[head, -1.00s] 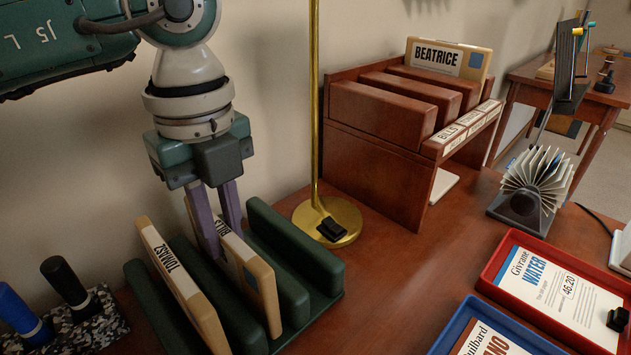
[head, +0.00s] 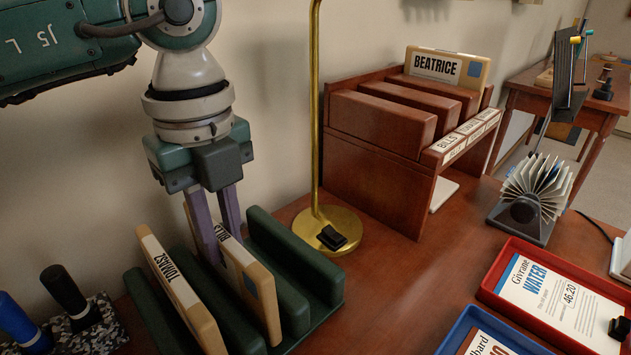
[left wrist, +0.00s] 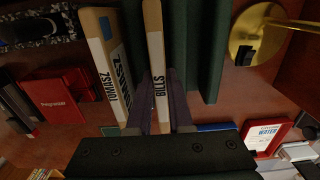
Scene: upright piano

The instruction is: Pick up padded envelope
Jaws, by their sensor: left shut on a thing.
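Two tan padded envelopes stand on edge in a dark green slotted rack (head: 322,272) on the desk. The left one is marked TOMASZ (head: 182,288); it also shows in the left wrist view (left wrist: 104,75). The other envelope (head: 253,281) reads BILLS on its edge in the left wrist view (left wrist: 157,58) and has a blue square on its face. My left gripper (head: 222,238) points down with its purple fingers on either side of the BILLS envelope, shut on it. The envelope still sits in its slot. My right gripper is not in view.
A brass lamp base (head: 345,225) stands close behind the rack. A wooden sorter (head: 374,178) holds an envelope marked BEATRICE (head: 435,66). A red tray (head: 492,287) and a blue tray (head: 455,334) lie at front right. The wall is close behind my arm.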

